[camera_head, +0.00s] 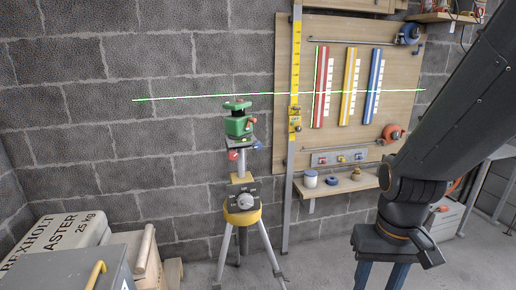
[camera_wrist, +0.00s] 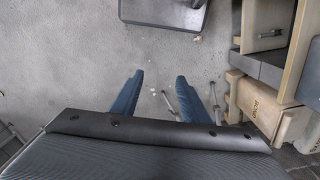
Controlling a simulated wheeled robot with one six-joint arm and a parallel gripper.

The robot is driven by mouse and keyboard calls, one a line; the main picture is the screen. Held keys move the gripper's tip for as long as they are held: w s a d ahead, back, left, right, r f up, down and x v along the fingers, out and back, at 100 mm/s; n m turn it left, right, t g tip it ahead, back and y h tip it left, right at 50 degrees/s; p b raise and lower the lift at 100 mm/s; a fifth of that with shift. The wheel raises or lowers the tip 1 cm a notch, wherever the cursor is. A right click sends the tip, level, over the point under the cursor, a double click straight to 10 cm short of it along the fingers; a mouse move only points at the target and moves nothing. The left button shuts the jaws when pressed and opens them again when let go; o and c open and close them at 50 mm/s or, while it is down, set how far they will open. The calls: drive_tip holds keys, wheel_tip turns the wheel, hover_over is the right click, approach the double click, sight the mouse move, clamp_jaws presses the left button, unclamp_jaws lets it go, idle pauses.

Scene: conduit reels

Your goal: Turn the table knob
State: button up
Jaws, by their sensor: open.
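A tripod (camera_head: 225,246) stands left of centre in the head view. Its yellow head (camera_head: 241,219) carries a grey dial knob (camera_head: 245,201) with pale marks around it. Above, a small plate bears a green laser level (camera_head: 238,124) with a red-topped knob. A red knob (camera_head: 232,155) and a blue knob (camera_head: 256,145) sit at that plate's edge. I cannot tell which is the table knob. My gripper (camera_head: 383,272) points down at the lower right, well to the right of the tripod. In the wrist view my gripper (camera_wrist: 160,76) is open and empty, its blue fingers apart over floor.
A pegboard (camera_head: 340,120) with coloured rulers hangs behind, with a yellow staff (camera_head: 295,60) at its left. A shelf (camera_head: 340,188) with jars is below it. Plaster bags (camera_head: 60,240) and a grey box are at lower left. Floor between tripod and gripper looks clear.

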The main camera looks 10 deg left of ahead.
drive_tip(key=n+t+y+b, duration=0.3)
drive_tip(key=n+t+y, duration=0.25)
drive_tip(key=t, duration=1.15)
approach(258, 146)
drive_tip(key=w, duration=0.2)
drive_tip(key=x, duration=0.7)
drive_tip(key=shift+w+a+p, duration=0.1)
drive_tip(key=shift+a+p, duration=0.2)
drive_tip(key=shift+p, duration=0.05)
drive_tip(key=shift+c, duration=0.3)
